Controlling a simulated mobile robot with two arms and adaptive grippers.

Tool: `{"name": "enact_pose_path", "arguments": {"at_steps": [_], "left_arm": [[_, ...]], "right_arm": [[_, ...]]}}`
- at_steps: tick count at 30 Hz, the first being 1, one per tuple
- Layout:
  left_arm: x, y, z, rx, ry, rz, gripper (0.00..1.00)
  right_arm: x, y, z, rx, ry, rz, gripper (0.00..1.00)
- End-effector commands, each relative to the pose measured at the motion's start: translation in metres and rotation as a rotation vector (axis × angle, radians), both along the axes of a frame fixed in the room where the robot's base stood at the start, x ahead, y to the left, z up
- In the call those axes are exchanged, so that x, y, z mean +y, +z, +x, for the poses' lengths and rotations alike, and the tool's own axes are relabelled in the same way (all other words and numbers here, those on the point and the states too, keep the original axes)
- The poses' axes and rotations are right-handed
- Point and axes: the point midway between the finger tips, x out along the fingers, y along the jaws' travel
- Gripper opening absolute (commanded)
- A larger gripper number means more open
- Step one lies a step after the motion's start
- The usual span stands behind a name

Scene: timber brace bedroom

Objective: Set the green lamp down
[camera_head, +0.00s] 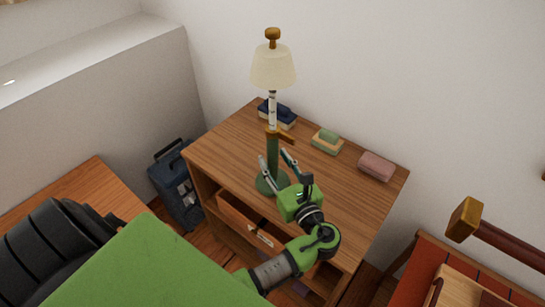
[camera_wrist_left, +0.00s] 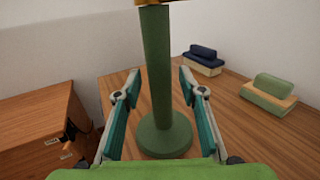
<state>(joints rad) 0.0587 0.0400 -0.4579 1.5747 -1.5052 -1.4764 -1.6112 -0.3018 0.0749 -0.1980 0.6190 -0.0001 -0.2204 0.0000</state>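The green lamp (camera_head: 273,148) has a green round base, a green column and a cream shade. It stands upright on the wooden desk (camera_head: 222,143), with its base appearing to rest on the top. My left gripper (camera_head: 274,158) is at the lower column. In the left wrist view the lamp column (camera_wrist_left: 157,60) rises between the two spread fingers of my left gripper (camera_wrist_left: 160,76), with a visible gap on each side. The round base sits on the wood below the fingers. My right gripper is not in view.
Behind the lamp lie a dark blue item on a pale block (camera_head: 279,115), a green item on a tan block (camera_head: 327,141) and a pink block (camera_head: 376,166). A drawer (camera_head: 241,213) is below the desk's front edge. A blue suitcase (camera_head: 177,190) stands left.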

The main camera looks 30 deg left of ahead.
Motion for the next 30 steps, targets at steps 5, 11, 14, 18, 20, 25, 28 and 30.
{"name": "enact_pose_path", "arguments": {"at_steps": [5,11,14,18,20,25,28,30], "left_arm": [[-0.035,-0.002,-0.022,0.001,-0.001,-0.005,0.37],[-0.067,-0.001,-0.042,0.001,0.000,-0.003,0.37],[-0.077,-0.001,-0.048,0.000,0.000,-0.001,0.37],[-0.084,0.000,-0.052,0.000,0.001,-0.001,0.37],[-0.085,0.000,-0.053,-0.001,0.001,-0.001,0.37],[-0.085,0.000,-0.053,-0.001,0.001,-0.001,0.37],[-0.085,0.000,-0.053,-0.001,0.001,-0.001,0.37],[-0.085,0.000,-0.053,-0.001,0.001,0.000,0.37]], "right_arm": [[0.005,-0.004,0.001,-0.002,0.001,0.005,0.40],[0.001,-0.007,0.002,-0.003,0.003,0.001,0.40],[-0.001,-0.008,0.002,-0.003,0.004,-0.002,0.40],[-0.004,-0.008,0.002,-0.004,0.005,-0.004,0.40],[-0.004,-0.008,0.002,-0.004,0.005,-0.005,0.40],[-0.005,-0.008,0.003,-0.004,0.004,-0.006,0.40],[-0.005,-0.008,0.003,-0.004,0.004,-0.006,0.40],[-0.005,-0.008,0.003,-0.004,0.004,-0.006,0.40]]}}
